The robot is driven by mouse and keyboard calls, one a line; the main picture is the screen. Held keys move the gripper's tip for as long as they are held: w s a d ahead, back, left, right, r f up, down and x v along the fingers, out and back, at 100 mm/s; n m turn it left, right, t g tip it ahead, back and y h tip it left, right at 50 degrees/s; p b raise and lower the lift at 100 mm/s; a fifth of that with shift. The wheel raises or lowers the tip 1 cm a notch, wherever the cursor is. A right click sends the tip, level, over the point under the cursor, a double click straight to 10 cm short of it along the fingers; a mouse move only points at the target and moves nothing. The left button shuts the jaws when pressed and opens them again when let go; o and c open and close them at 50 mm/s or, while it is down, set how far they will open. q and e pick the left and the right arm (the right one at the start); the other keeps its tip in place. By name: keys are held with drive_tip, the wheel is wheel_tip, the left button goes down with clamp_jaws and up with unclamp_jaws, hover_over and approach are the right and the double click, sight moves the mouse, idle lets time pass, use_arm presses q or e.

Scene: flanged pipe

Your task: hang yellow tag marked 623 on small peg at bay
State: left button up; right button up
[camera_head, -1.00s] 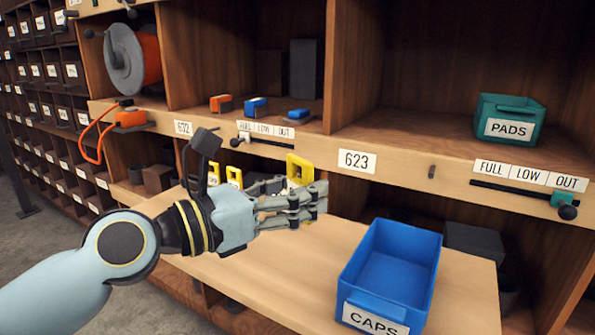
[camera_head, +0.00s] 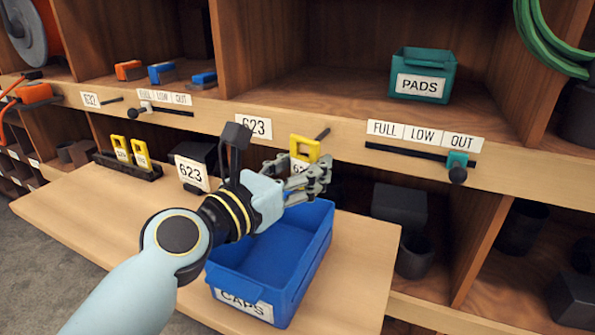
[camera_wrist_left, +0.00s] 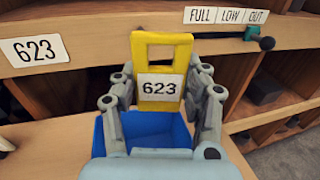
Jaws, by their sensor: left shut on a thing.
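The yellow tag (camera_head: 312,148) is upright in my left gripper (camera_head: 312,180), in front of the shelf edge. In the left wrist view the tag (camera_wrist_left: 182,45) faces me, with 623 on its white label and a rectangular opening near its top. My left gripper (camera_wrist_left: 162,95) is shut on its lower part, fingers at both sides. The small dark peg (camera_head: 323,133) sticks out of the shelf edge just right of the tag's top, right of the 623 bay label (camera_head: 254,127). I cannot tell the gap between tag and peg. My right gripper is not in view.
A blue CAPS bin (camera_head: 290,285) stands on the wooden ledge (camera_head: 110,215) below my gripper. A 623 card (camera_head: 191,173) and a rack with two yellow tags (camera_head: 131,152) stand to the left.

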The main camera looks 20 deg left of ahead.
use_arm(q)
drive_tip(key=shift+w, duration=0.85)
drive_tip(key=shift+w+f+b, duration=0.15)
drive_tip(key=shift+w+b, duration=0.35)
drive_tip(key=shift+w, duration=0.75)
drive_tip(key=shift+w+f+b, duration=0.15)
drive_tip(key=shift+w+b, duration=0.35)
drive_tip(key=shift+w, duration=0.7)
drive_tip(key=shift+w+f, duration=0.25)
drive_tip(key=shift+w, duration=0.35)
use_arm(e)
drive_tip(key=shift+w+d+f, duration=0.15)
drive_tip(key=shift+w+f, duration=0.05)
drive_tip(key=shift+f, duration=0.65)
use_arm(q)
drive_tip(key=shift+f, duration=0.1)
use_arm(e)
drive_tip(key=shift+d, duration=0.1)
use_arm(q)
drive_tip(key=o, duration=1)
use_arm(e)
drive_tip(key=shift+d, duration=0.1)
